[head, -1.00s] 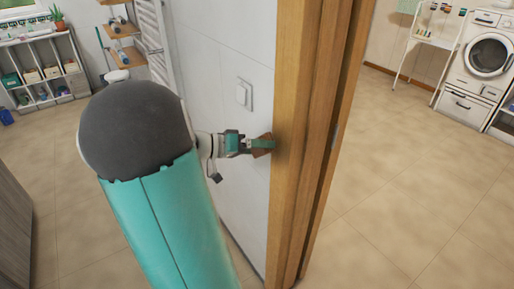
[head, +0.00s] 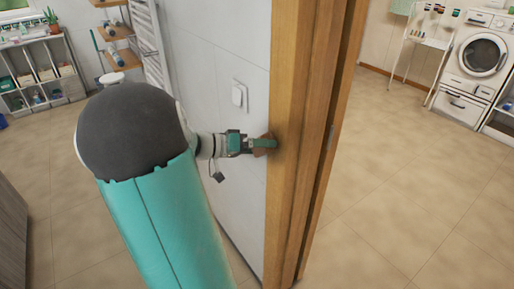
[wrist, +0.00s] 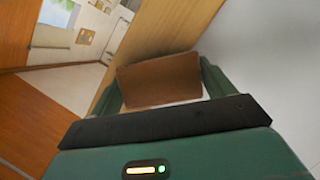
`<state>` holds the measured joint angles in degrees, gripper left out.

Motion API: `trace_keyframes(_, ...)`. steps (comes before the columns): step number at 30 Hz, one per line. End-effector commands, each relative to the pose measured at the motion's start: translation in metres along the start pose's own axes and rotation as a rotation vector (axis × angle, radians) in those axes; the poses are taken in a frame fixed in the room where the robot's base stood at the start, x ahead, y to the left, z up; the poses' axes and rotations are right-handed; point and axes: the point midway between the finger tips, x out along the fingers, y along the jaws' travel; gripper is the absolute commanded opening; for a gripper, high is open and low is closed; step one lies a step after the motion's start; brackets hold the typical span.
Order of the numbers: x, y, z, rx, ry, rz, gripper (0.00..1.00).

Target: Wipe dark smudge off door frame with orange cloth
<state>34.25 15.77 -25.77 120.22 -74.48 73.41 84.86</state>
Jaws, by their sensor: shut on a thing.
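The orange cloth shows as a brown-orange folded piece (wrist: 158,82) in the wrist view, held between the two green fingers. My gripper (head: 264,144) is shut on it at the left edge of the wooden door frame (head: 290,60). In the head view only a small brown part of the cloth shows around the fingertips, at the frame. The frame's wood looks darker around the cloth in both views; I cannot tell smudge from shadow there. The cloth's contact side is hidden.
A towel radiator (head: 150,45) and wooden shelves (head: 118,32) stand beyond my arm. Right of the frame is open tiled floor, with a washing machine (head: 482,55) at the back.

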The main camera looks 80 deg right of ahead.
Motion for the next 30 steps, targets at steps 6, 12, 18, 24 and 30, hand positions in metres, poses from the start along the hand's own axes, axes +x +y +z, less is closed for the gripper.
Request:
trace_keyframes(6, 0.002, 0.000, -0.001, 0.000, 0.000, 0.001, 0.63)
trace_keyframes(12, 0.004, 0.006, 0.004, 0.001, 0.000, 0.000, 0.63)
trace_keyframes(18, 0.006, 0.014, 0.011, 0.000, 0.001, -0.001, 0.63)
trace_keyframes(24, 0.008, 0.017, 0.014, 0.000, 0.000, 0.000, 0.63)
trace_keyframes(30, 0.014, 0.026, 0.021, 0.001, 0.000, 0.001, 0.63)
